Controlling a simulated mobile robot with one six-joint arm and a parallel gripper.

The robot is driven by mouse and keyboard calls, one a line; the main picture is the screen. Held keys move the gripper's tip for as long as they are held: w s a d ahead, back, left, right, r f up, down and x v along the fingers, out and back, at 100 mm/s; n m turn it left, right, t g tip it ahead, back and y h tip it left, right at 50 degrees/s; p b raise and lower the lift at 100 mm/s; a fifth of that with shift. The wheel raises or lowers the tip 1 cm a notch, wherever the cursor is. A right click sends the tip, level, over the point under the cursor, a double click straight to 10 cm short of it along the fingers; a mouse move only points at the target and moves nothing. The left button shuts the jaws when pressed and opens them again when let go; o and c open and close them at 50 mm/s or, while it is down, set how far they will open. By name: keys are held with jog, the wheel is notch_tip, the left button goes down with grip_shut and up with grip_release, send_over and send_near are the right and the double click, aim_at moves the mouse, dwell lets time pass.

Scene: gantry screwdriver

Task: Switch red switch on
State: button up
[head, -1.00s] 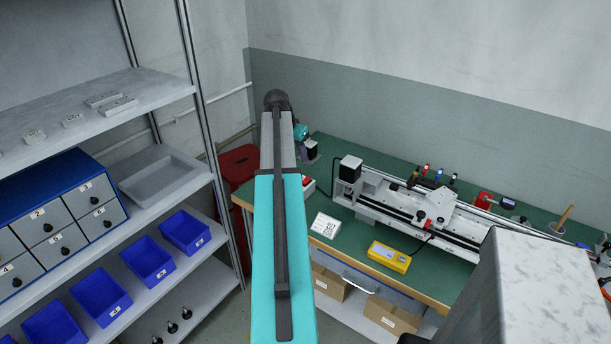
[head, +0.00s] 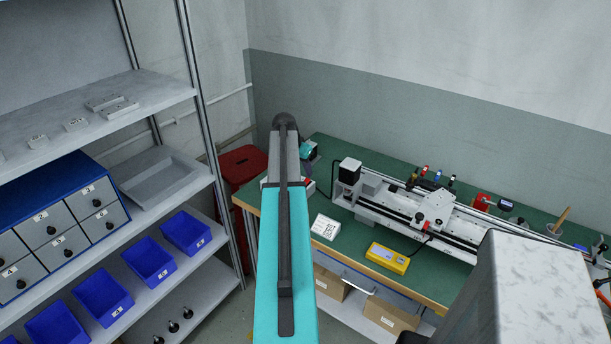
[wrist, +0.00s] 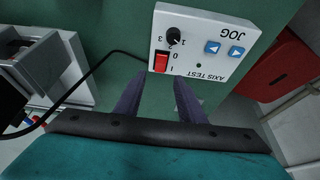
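The red switch (wrist: 161,62) is a small rocker on a white control box (wrist: 205,48) marked AXIS TEST and JOG, with 0 and I beside the rocker. Its position is too small to tell. My gripper (wrist: 158,82) is open and empty in the wrist view, its two dark purple fingers pointing towards the box edge nearest the switch. The gap between the tips lines up with the switch; contact is not visible. In the head view my arm hides much of the box (head: 308,189).
A black cable (wrist: 95,68) runs to the box. The linear gantry (head: 415,212), a white sign (head: 325,227) and a yellow device (head: 387,258) stand on the green bench.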

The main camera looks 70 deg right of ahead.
aim_at(307, 180)
jog(key=shift+p+x, duration=0.6)
jog(key=shift+x, duration=2.35)
grip_shut()
